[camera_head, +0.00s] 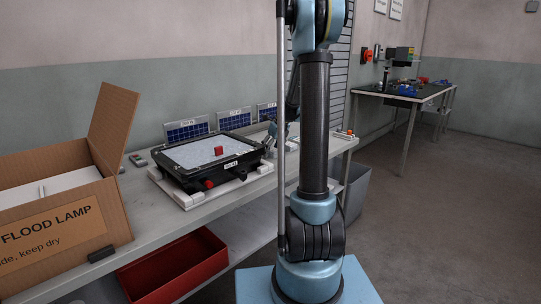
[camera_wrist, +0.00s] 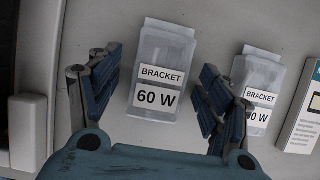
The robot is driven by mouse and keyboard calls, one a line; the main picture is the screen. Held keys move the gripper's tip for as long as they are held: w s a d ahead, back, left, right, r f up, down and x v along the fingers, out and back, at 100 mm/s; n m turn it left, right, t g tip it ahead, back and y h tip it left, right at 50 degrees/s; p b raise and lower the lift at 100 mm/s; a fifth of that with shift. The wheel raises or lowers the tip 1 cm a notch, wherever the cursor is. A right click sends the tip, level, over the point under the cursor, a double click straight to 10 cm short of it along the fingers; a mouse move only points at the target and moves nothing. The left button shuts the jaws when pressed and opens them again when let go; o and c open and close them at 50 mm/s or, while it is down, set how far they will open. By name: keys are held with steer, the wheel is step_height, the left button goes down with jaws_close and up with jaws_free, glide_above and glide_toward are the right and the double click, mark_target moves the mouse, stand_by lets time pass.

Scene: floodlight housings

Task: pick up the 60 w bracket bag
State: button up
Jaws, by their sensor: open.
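The 60 W bracket bag (camera_wrist: 165,48) is a clear bag with white labels reading "BRACKET" and "60 W". It lies on the pale bench top in the wrist view, slightly tilted. My gripper (camera_wrist: 158,82) is open, with one blue finger to each side of this bag and a gap on both sides. A second bracket bag (camera_wrist: 262,73) lies to the right. My right finger hides part of its label, and only "0 W" shows of its rating. In the head view my arm hides that part of the bench, and I cannot make out the bags.
In the wrist view a printed carton (camera_wrist: 303,115) lies at the right edge and a grey-white block (camera_wrist: 29,125) at the left. In the head view a flood lamp box (camera_head: 62,247), a black housing (camera_head: 185,178) and solar panels (camera_head: 187,130) stand on the bench; a red bin (camera_head: 175,270) is below.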

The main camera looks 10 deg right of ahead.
steer(key=shift+f, duration=0.1)
steer(key=shift+s, duration=0.1)
steer(key=c, duration=1.2)
steer(key=shift+c, duration=0.2)
